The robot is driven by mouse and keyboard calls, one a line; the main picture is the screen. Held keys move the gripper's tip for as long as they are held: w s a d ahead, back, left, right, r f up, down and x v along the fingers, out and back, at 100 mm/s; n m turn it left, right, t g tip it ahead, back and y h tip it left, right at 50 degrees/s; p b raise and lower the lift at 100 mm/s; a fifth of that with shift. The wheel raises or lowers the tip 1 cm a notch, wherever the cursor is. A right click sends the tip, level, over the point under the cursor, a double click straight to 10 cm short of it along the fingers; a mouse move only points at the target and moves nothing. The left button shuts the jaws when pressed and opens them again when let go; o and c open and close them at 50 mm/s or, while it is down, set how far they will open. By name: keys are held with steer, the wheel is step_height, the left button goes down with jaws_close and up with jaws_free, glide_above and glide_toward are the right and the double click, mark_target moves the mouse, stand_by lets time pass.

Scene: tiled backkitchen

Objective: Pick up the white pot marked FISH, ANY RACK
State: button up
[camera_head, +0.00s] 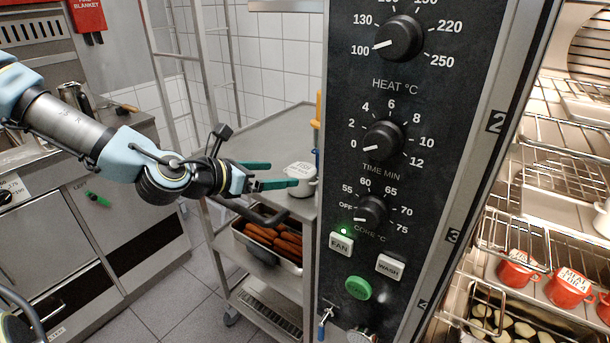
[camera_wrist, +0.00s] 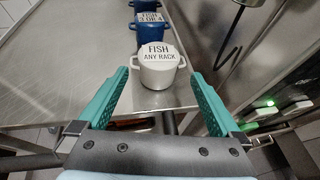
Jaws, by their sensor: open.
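The white pot (camera_wrist: 158,75) marked FISH, ANY RACK stands upright near the edge of a steel table. It also shows in the head view (camera_head: 302,186), just beyond my fingertips. My gripper (camera_head: 279,175) is open and level, reaching from the left towards the pot. In the wrist view my gripper (camera_wrist: 160,92) has its two green fingers spread, one on each side of the pot's near part. I see no clear contact with the pot.
Blue pots (camera_wrist: 150,27) stand behind the white one on the steel table (camera_wrist: 80,60). The oven control panel (camera_head: 400,160) rises close on the right. Red pots (camera_head: 568,287) stand in the open oven. A tray of sausages (camera_head: 268,240) sits below the tabletop.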

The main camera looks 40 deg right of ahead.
mark_target(295, 171)
steer(key=x, duration=0.4)
steer(key=shift+p+x, duration=1.15)
steer(key=shift+x, duration=0.8)
steer(key=shift+w+d+f, duration=0.15)
steer(key=shift+d+f, duration=0.15)
steer(key=shift+d, duration=0.3)
steer(key=c, duration=1.3)
steer(key=shift+c, duration=0.6)
steer(key=shift+w+r, duration=0.1)
steer(key=shift+r, duration=0.05)
